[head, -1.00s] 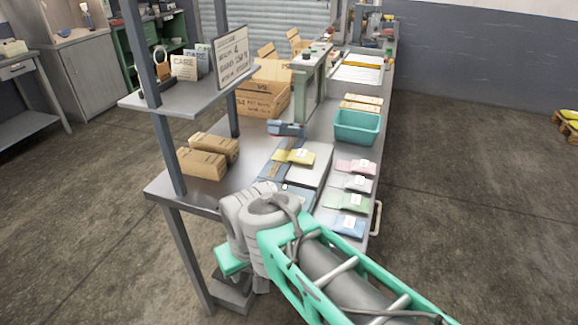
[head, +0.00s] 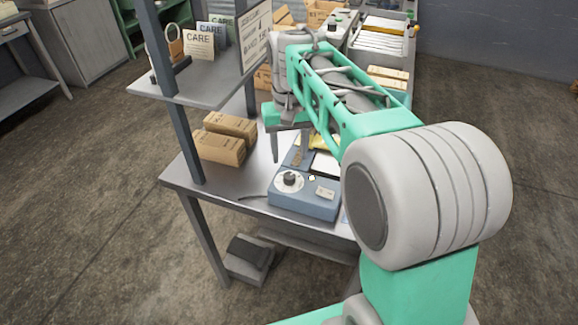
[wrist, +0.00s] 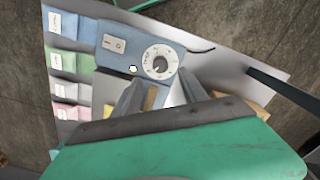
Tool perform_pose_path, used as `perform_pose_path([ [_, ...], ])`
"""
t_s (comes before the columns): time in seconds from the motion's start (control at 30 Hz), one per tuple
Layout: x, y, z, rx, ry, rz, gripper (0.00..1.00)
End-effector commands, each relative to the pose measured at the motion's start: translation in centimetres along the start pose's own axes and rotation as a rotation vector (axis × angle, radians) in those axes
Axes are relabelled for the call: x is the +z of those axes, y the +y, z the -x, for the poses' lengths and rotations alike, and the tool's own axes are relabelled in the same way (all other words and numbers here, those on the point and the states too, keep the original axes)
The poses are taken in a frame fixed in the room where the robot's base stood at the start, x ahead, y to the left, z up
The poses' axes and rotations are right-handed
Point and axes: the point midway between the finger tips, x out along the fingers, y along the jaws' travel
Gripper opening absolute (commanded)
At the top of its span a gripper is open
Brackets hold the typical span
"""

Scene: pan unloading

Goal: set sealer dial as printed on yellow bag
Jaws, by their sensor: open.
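The sealer (head: 303,205) is a blue box at the near end of the bench. Its round white dial (head: 288,182) with a dark knob shows on top. In the wrist view the dial (wrist: 160,62) faces me, with small marks too blurred to read. The yellow bag (head: 326,142) lies behind the sealer's front box, mostly hidden by my arm. My gripper (head: 290,158) is open and empty above the sealer. In the wrist view, my fingertips (wrist: 158,84) are apart, just below the dial.
Two cardboard boxes (head: 225,138) stand left of the sealer. A shelf (head: 205,88) on posts holds cards and a printed sign. Green, pink and white packets (wrist: 68,63) lie beside the sealer. A switch plate (head: 325,193) and small light sit near the dial. The bench's front-left corner is clear.

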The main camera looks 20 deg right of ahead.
Motion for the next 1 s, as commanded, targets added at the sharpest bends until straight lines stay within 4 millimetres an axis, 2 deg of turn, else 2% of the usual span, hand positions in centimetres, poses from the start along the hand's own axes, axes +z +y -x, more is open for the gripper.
perform_pose_path([
  [0.3, 0.1, -0.1, -5.4, 0.000, -0.003, 0.003, 0.50],
  [0.43, 0.0, -0.2, -7.0, 0.000, 0.000, 0.004, 0.50],
  [0.73, 0.0, -0.2, -7.5, 0.000, 0.002, 0.004, 0.50],
  [1.0, 0.0, -0.2, -7.4, 0.000, 0.003, 0.004, 0.27],
])
